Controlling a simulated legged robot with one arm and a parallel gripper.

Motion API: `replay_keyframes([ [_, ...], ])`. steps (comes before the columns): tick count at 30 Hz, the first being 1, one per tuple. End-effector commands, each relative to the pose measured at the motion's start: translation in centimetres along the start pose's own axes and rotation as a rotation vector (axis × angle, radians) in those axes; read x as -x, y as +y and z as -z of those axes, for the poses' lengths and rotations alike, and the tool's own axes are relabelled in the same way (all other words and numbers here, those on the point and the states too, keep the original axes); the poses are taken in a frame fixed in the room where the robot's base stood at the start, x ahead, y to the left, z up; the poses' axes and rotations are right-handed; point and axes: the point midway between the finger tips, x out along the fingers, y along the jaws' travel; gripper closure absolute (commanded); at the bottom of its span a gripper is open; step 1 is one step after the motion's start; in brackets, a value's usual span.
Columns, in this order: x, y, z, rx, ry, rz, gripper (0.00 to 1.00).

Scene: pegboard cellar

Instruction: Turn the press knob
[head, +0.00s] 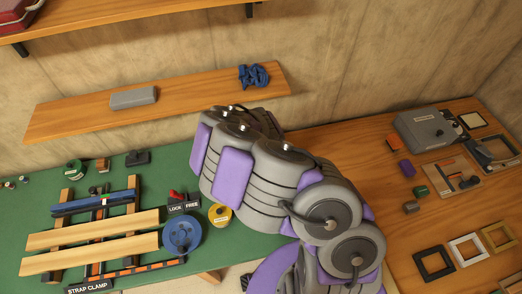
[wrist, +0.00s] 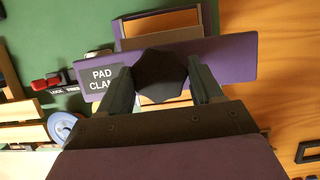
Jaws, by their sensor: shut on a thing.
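The press knob (wrist: 160,72) is a dark, many-sided knob in the middle of the wrist view. It stands in front of a purple bar (wrist: 228,56) beside a sign (wrist: 100,78) whose visible letters read PAD CLA. My gripper (wrist: 163,82) has one finger on each side of the knob and is shut on it. My palm hides what lies below the knob. In the head view my arm covers the knob, the purple bar and my gripper.
A strap clamp with wooden slats (head: 90,228) and a blue wheel (head: 181,235) lies on the green bench at left. A red lever (head: 177,196) and a yellow disc (head: 220,215) sit near my arm. Frames (head: 434,262) and a grey box (head: 427,129) occupy the wooden bench at right.

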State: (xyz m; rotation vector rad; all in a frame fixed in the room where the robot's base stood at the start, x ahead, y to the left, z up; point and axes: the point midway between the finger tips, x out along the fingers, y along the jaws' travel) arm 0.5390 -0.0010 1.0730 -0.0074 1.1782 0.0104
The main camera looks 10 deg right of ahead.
Motion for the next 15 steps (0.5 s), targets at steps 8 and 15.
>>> replay_keyframes([
  [8, 0.11, 0.08, 0.0, 0.006, -0.001, 0.001, 0.65],
  [15, 0.1, 0.16, 0.03, 0.005, 0.0, 0.001, 0.15],
])
